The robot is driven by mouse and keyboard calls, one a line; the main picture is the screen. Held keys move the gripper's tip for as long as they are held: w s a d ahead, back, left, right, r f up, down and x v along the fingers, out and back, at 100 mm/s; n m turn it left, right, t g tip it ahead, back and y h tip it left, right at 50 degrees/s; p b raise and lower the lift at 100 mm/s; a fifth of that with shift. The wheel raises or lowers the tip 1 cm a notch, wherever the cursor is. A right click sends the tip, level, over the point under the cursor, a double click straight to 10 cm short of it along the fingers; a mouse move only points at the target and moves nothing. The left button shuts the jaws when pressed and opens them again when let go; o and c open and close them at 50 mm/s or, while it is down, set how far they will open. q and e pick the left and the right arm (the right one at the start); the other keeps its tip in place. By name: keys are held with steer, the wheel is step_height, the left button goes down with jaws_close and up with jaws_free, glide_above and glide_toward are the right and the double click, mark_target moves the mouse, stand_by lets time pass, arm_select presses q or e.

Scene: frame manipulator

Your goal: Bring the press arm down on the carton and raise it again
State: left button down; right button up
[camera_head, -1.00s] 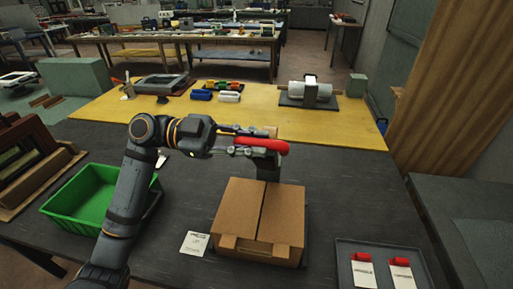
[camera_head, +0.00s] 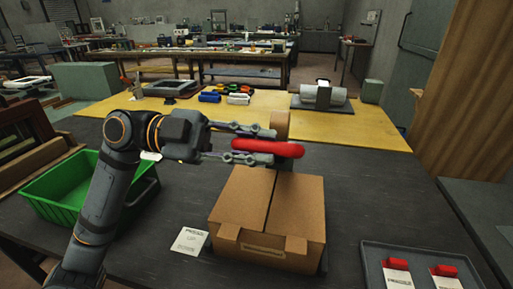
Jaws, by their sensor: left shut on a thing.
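The brown carton (camera_head: 265,222) sits closed on the dark table, its two top flaps meeting in a seam. The press arm's red handle (camera_head: 262,147) lies roughly level just beyond and above the carton's far edge. Whether the press arm touches the carton cannot be told. My right gripper is not in view.
A green bin (camera_head: 62,203) stands left, partly behind my left arm. A white card (camera_head: 189,241) lies left of the carton. A grey tray (camera_head: 374,272) with red-topped cards is at front right. A yellow mat (camera_head: 375,125) with several tools lies behind.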

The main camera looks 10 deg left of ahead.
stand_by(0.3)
arm_select(q)
steer(key=c, duration=1.2)
jaws_free()
steer(key=shift+a, duration=0.15)
steer(key=a, duration=0.7)
steer(key=shift+a, duration=0.15)
